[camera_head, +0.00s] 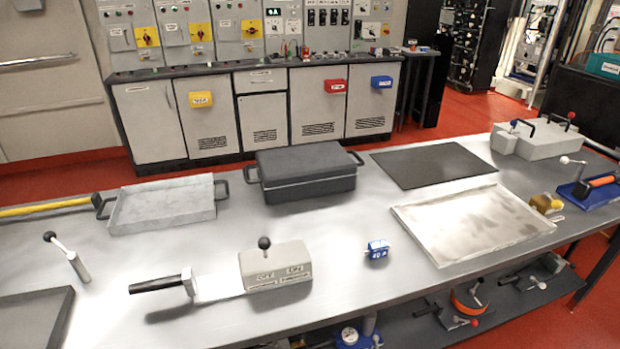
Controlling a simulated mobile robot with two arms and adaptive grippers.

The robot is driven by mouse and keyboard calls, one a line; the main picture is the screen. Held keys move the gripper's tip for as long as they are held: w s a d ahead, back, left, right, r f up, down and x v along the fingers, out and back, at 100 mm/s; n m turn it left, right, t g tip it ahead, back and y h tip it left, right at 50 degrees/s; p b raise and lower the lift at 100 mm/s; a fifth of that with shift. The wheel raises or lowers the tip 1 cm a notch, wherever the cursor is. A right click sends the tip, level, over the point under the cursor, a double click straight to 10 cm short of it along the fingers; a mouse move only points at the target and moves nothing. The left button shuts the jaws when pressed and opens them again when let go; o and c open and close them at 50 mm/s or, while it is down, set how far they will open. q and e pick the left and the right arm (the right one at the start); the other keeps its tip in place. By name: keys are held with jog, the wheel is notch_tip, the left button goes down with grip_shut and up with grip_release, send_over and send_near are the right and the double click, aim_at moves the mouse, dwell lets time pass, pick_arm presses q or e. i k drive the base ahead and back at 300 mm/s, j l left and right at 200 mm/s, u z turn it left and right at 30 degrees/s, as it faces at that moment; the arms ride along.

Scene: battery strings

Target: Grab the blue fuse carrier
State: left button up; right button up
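A small blue block with white markings on its front, which looks like the blue fuse carrier (378,249), sits on the grey metal table, right of the middle. It stands alone, apart from the things around it. Neither of my grippers shows in the head view, so I cannot see where they are relative to it.
A grey block with a black knob (276,268) and a black-handled lever (160,284) are left of the blue block. A metal plate (470,222) lies to its right. Behind are a dark lidded case (306,170), a grey tray (163,205) and a black mat (433,165).

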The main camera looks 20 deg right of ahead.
aim_at(378, 249)
jog(key=l+u, duration=0.25)
jog(key=l, duration=1.1)
jog(key=l+u, duration=0.3)
jog(key=l, duration=1)
jog(key=k, duration=0.05)
